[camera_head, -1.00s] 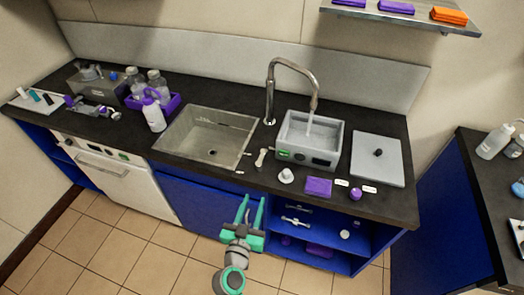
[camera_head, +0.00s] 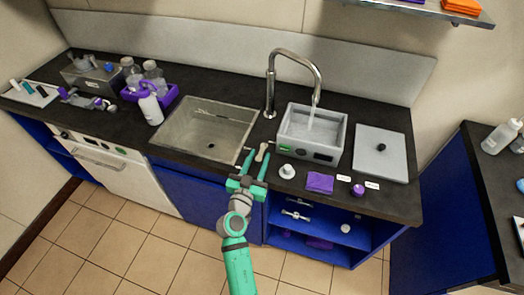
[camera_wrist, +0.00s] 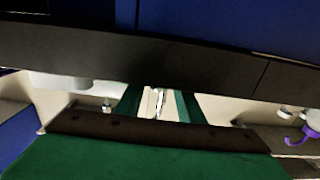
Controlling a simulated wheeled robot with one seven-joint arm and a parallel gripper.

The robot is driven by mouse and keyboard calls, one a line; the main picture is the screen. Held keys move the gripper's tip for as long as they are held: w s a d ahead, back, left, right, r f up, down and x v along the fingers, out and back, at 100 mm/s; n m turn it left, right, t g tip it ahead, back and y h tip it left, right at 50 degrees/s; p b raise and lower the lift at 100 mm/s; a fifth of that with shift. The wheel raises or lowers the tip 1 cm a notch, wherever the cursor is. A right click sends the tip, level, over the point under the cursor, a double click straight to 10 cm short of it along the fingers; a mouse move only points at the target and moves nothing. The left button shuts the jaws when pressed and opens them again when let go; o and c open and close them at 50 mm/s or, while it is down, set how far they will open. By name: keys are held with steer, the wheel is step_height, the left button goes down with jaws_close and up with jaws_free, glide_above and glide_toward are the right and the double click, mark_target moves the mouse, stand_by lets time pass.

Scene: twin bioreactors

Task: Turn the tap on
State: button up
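The chrome tap (camera_head: 270,92) rises behind the counter, its curved spout over a grey box-shaped basin (camera_head: 335,135). A pale streak, like water, shows below the spout. In the wrist view a narrow shiny piece (camera_wrist: 158,102) shows between the fingers.
A sunken sink (camera_head: 205,130) lies left of the tap. A white knob-like item (camera_head: 287,171), a purple cloth-like block (camera_head: 320,183) and a small purple item (camera_head: 358,190) stand to the right near the edge. A grey lidded plate (camera_head: 380,153) is further right.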

mark_target(262, 150)
steer(key=shift+x, duration=2)
steer(key=shift+c, duration=0.6)
